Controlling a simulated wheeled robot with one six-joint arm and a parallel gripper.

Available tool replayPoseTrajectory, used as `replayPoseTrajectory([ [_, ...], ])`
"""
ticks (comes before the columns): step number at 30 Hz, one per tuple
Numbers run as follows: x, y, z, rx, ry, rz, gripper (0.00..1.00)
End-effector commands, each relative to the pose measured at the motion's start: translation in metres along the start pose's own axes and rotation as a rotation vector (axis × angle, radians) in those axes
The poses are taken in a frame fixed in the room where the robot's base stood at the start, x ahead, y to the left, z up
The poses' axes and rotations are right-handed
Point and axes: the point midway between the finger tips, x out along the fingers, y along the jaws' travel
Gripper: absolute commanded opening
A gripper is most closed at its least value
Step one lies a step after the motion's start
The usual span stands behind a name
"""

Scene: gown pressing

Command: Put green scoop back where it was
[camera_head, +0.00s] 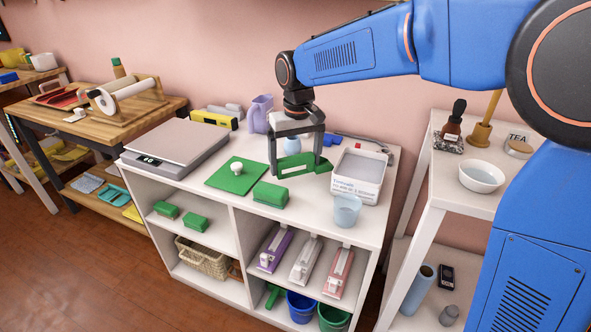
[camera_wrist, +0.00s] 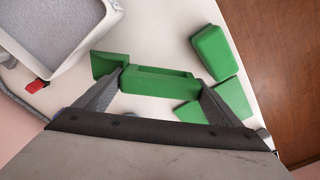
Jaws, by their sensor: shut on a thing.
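The green scoop (camera_head: 295,168) is held between the two fingers of my gripper (camera_head: 297,162), over the white cabinet's top, just left of a white bin (camera_head: 345,190) with grey contents. In the wrist view the scoop (camera_wrist: 160,84) lies across between the fingertips of my gripper (camera_wrist: 161,80), with a wider green end at the left, toward the bin (camera_wrist: 98,58). My gripper is shut on the scoop. Whether the scoop touches the cabinet top is hard to tell.
A green block (camera_head: 270,194) and a green mat with a white knob (camera_head: 225,181) lie to the left. A light-blue cup (camera_head: 346,211) stands in front of the bin. A grey scale (camera_head: 178,143), a yellow box (camera_head: 212,118) and a lilac jug (camera_head: 261,113) stand farther left and back.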

Motion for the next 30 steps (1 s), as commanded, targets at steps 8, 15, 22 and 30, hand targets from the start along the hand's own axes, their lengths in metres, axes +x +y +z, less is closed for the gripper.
replayPoseTrajectory([
  [8,0.029,0.000,0.002,0.000,0.000,0.000,0.48],
  [15,0.030,0.000,0.002,0.000,0.000,0.000,0.48],
  [22,0.032,0.000,0.002,0.000,0.000,0.000,1.00],
  [30,0.025,0.000,0.002,0.000,0.002,0.000,1.00],
])
